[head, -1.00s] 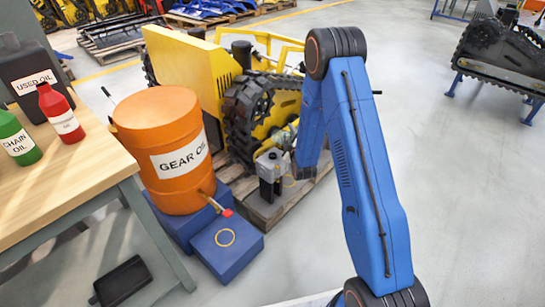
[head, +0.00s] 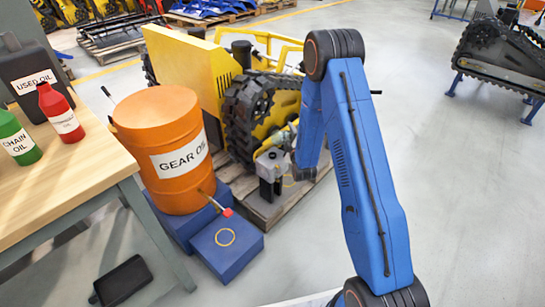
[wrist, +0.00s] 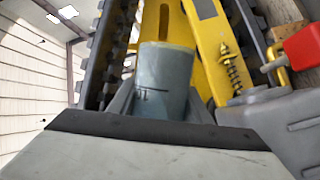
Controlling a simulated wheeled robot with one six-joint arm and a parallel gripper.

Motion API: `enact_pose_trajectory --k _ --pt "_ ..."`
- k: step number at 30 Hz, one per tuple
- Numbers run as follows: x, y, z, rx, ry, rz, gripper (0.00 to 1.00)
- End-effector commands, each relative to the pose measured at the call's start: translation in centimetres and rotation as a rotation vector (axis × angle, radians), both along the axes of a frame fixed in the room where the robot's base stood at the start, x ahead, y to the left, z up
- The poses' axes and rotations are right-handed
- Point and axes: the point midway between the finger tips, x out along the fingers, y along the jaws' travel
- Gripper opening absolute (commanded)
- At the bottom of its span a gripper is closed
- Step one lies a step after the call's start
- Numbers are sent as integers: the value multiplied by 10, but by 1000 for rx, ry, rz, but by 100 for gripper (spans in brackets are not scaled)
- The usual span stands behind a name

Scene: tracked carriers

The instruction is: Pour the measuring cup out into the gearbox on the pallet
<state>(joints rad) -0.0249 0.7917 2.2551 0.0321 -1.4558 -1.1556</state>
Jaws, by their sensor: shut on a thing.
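In the wrist view my gripper (wrist: 163,105) is shut on the measuring cup (wrist: 166,65), a grey, see-through vessel with dark marks on its side. Whether liquid is in it I cannot tell, and its tilt is unclear. In the head view the cup is not clearly visible, and my blue arm covers part of that area. A small grey and black unit, apparently the gearbox (head: 270,163), stands on the wooden pallet (head: 262,212) beside the yellow tracked carrier. A grey casing shows at the right of the wrist view, close beside the cup; I cannot tell whether they touch.
An orange gear oil drum (head: 163,125) with a red-handled tap stands left of the pallet, beside a low blue box (head: 226,250). The carrier's black track (head: 250,110) rises behind. A workbench (head: 70,170) with bottles is at left.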

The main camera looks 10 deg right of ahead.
Motion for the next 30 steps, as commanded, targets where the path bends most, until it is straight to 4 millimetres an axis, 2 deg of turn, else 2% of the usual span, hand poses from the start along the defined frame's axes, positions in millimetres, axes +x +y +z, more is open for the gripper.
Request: enact_pose_trajectory --k 30 --pt "0 1 13 -128 -51 0 18"
